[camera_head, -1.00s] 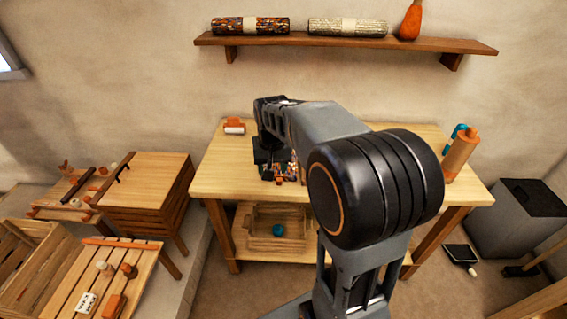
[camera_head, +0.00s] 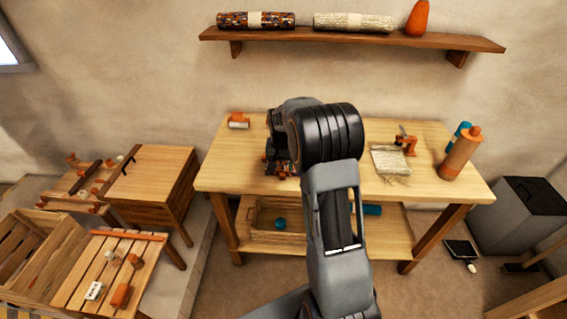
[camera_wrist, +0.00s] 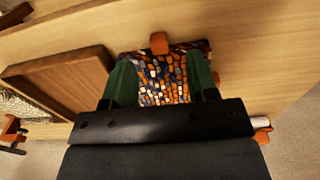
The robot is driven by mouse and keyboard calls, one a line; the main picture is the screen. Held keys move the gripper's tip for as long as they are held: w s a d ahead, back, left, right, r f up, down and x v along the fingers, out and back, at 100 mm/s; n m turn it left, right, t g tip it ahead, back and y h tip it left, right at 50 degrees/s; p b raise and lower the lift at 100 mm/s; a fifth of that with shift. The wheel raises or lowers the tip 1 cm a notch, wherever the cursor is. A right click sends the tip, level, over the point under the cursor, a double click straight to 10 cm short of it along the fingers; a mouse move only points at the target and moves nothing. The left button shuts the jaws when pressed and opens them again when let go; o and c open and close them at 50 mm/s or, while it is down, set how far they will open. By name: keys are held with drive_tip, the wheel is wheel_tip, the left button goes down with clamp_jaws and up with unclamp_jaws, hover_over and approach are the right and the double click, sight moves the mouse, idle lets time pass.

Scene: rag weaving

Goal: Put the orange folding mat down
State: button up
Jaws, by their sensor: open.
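A patterned mat in orange, blue and white, which I take to be the orange folding mat, lies on the wooden table (camera_head: 450,180). It shows in the wrist view (camera_wrist: 165,80), with an orange block (camera_wrist: 159,42) at its far edge. My gripper (camera_wrist: 162,85) is open, with one green finger on each side of the mat. I cannot tell whether the fingers touch it. The near part of the mat is hidden behind my gripper body. In the head view, my arm covers most of the gripper and mat.
A dark wooden frame (camera_wrist: 60,88) lies left of the mat in the wrist view. A pale fringed cloth (camera_head: 390,160), an orange clamp (camera_head: 405,140) and an orange bottle (camera_head: 460,155) are on the table's right side. A small orange item (camera_head: 239,120) sits at the back left.

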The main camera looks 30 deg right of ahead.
sight(282, 176)
drive_tip(key=shift+d+f, duration=0.1)
drive_tip(key=shift+f, duration=2.6)
drive_tip(key=shift+c, duration=0.2)
clamp_jaws()
